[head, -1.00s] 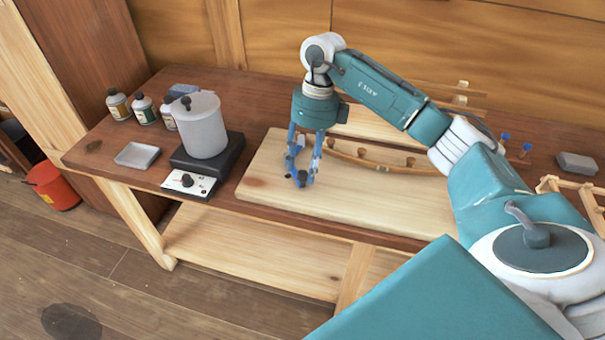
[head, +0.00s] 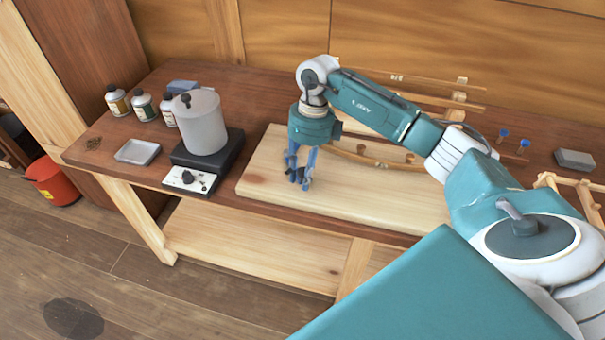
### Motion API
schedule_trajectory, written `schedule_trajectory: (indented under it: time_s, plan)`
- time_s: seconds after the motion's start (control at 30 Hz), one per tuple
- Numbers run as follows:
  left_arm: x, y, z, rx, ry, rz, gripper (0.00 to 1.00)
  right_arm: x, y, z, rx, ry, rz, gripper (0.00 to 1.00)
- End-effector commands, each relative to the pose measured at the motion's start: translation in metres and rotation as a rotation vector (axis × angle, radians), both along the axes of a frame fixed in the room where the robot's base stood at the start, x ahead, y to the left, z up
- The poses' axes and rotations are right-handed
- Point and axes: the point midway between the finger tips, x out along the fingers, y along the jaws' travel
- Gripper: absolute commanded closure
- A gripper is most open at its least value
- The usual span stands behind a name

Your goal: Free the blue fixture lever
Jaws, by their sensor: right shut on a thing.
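My right gripper (head: 301,177) points down over the left part of the pale board on the bench. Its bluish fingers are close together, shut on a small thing. That thing looks like the blue fixture lever, but the fingers cover most of it and its outline is hard to tell apart from them. A curved wooden strip (head: 378,162) with small blocks along it lies just right of and behind the gripper. My left gripper is out of view.
The pale board (head: 262,178) lies on the dark bench (head: 115,160). Left of it stand a grey pot (head: 202,125) on a hot plate (head: 208,160), a grey tray (head: 137,152) and bottles (head: 143,108). Two blue-headed pegs (head: 503,134) and a grey block (head: 575,160) are at right.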

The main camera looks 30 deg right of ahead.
Motion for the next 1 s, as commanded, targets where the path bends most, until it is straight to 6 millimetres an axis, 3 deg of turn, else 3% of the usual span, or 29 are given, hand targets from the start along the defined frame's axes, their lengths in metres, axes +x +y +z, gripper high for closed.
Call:
schedule_trajectory:
  time_s: [0.67,1.0]
  plan:
    - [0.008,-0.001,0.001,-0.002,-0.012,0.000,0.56,0.002,0.010,0.001,0.009,-0.001,-0.055,1.00]
    - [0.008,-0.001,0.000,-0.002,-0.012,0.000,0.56,0.009,0.033,0.001,0.011,-0.001,-0.247,1.00]
